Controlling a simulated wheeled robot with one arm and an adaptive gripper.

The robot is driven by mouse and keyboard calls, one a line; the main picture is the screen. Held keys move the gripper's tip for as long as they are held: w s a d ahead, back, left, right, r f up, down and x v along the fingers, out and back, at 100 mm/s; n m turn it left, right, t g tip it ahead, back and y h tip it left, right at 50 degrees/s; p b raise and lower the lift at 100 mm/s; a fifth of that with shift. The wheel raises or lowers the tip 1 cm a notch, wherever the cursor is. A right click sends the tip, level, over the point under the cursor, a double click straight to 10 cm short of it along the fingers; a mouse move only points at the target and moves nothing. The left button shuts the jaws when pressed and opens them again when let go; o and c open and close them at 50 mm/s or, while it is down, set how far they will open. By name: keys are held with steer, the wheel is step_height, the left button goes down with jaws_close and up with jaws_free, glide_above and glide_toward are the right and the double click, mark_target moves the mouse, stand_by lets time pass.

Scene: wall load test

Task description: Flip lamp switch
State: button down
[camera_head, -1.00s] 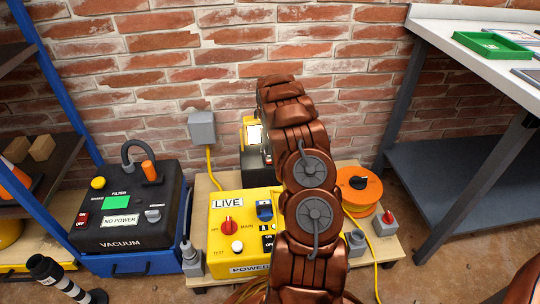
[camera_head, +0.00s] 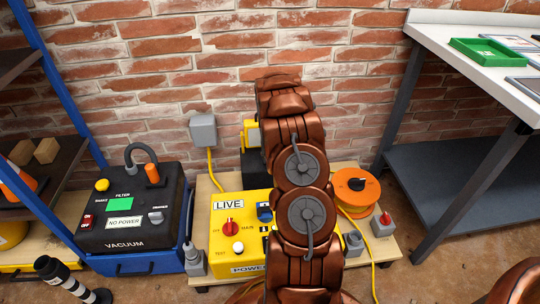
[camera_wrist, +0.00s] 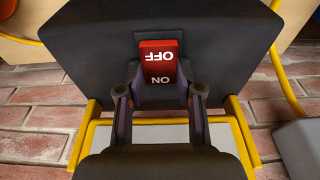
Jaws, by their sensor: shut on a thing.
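The lamp's black back panel (camera_wrist: 225,40) fills the upper wrist view, with a yellow frame (camera_wrist: 240,130) around its lower part. A red rocker switch (camera_wrist: 158,62) sits in the panel, its OFF and ON labels upside down in the picture. My gripper (camera_wrist: 160,85) has one finger on each side of the switch and is shut on it. In the head view my arm hides most of the lamp (camera_head: 248,134); only its yellow left edge and part of the dark box below show. My gripper is hidden there.
A yellow power box (camera_head: 225,255) marked LIVE, an orange cable reel (camera_head: 356,190) and grey plugs surround my arm on a low wooden board. A black vacuum (camera_head: 128,220) stands left, a workbench (camera_head: 430,60) right, a brick wall behind.

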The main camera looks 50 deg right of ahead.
steer(key=c, duration=1.9)
jaws_free()
steer(key=shift+s+t+h, duration=0.15)
steer(key=shift+t+h, duration=0.15)
steer(key=shift+s+r+t+h+p, duration=0.1)
steer(key=shift+t+h+p, duration=0.25)
steer(key=shift+p, duration=0.25)
jaws_close()
jaws_free()
steer(key=shift+t+h, duration=0.25)
steer(key=shift+t, duration=0.1)
steer(key=shift+s, duration=0.1)
jaws_close()
steer(key=o, duration=0.9)
jaws_free()
steer(key=shift+c, duration=0.2)
steer(key=shift+o, duration=1.4)
steer(key=shift+a, duration=0.15)
steer(key=v, duration=1.1)
steer(key=shift+r, duration=0.4)
steer(key=shift+a, duration=0.1)
